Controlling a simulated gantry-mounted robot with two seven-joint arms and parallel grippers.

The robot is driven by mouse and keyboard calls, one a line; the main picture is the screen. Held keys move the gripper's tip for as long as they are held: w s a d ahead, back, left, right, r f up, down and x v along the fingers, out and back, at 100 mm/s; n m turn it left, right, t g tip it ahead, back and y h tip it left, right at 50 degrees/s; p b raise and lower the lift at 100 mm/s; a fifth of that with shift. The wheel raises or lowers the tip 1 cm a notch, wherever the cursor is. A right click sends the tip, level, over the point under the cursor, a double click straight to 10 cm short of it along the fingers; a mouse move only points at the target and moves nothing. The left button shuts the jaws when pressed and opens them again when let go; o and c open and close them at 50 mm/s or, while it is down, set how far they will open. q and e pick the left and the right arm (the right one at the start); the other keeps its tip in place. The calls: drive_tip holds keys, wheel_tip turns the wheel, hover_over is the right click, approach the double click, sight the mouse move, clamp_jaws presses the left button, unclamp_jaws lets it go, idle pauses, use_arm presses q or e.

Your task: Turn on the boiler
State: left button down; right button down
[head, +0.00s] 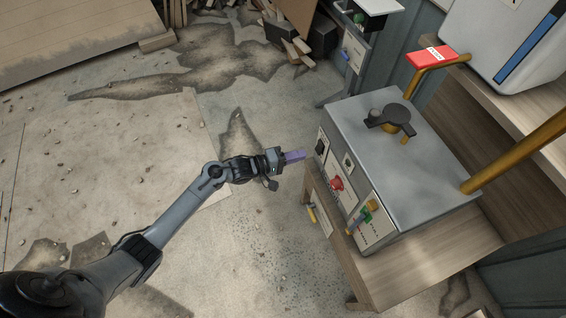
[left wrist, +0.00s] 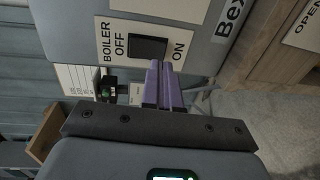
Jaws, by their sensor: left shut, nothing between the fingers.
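The boiler (head: 400,140) is a grey box on a wooden bench. Its front panel carries a black rocker switch (head: 321,147) at the left end. In the left wrist view the switch (left wrist: 148,48) sits on a white plate marked "BOILER OFF" on its left and "ON" on its right. My left gripper (head: 301,155) has purple fingers that are shut and empty, pointing at the panel just in front of the switch. In the left wrist view the fingertips (left wrist: 163,66) lie just below the switch's ON side. I cannot tell whether they touch it.
A red knob (head: 337,183) and coloured valves (head: 363,216) are further along the front panel. A black handle (head: 395,119) stands on top. The floor left of the bench is mostly clear.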

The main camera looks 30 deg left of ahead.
sight(317, 151)
use_arm(q)
drive_tip(key=shift+b+x, duration=1.05)
drive_tip(key=shift+x, duration=0.9)
drive_tip(key=shift+w+d+f, duration=0.1)
drive_tip(key=shift+w, duration=0.1)
